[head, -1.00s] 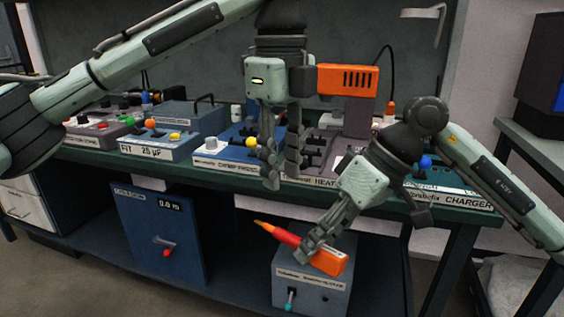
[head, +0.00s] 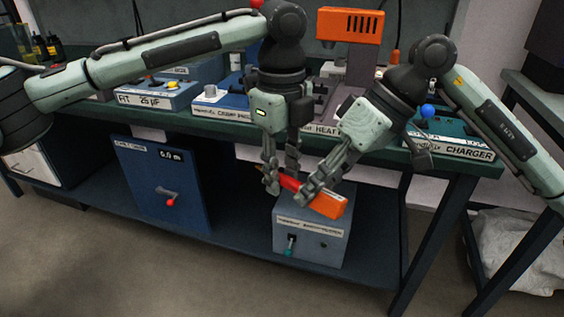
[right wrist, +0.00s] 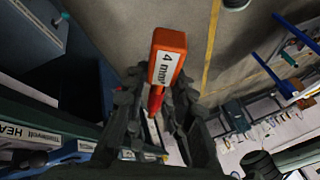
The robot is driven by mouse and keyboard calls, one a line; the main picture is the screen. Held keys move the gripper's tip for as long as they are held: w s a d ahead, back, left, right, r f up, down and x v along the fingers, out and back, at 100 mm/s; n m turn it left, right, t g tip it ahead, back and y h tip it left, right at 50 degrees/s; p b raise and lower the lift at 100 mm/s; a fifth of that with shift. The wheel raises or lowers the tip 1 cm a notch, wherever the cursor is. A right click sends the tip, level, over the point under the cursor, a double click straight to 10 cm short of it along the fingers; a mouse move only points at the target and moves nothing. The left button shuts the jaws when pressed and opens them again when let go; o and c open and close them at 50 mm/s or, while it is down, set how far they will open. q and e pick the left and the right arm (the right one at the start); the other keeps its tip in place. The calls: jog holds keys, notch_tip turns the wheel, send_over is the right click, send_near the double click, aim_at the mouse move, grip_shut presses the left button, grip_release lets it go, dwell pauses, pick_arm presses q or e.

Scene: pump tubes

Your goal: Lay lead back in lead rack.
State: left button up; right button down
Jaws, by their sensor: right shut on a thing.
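The lead is an orange block with a red, tapering end (head: 328,203). In the right wrist view its orange end (right wrist: 168,45) carries a "4 mm" label. My right gripper (head: 309,190) is shut on its red part and holds it in the air in front of the bench. My left gripper (head: 281,182) points down at the lead's thin end, its fingers apart on either side of it. Whether they touch it is unclear. I cannot make out a lead rack in the head view.
The bench top (head: 385,155) behind the grippers holds several labelled instruments, including a charger (head: 455,146). On the lower shelf stand a grey box (head: 310,236) below the lead and a blue cabinet (head: 160,185). A frame with coloured items (right wrist: 265,108) shows in the right wrist view.

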pick_arm(q)
grip_shut()
pick_arm(e)
jog(key=c, duration=1.2)
grip_release()
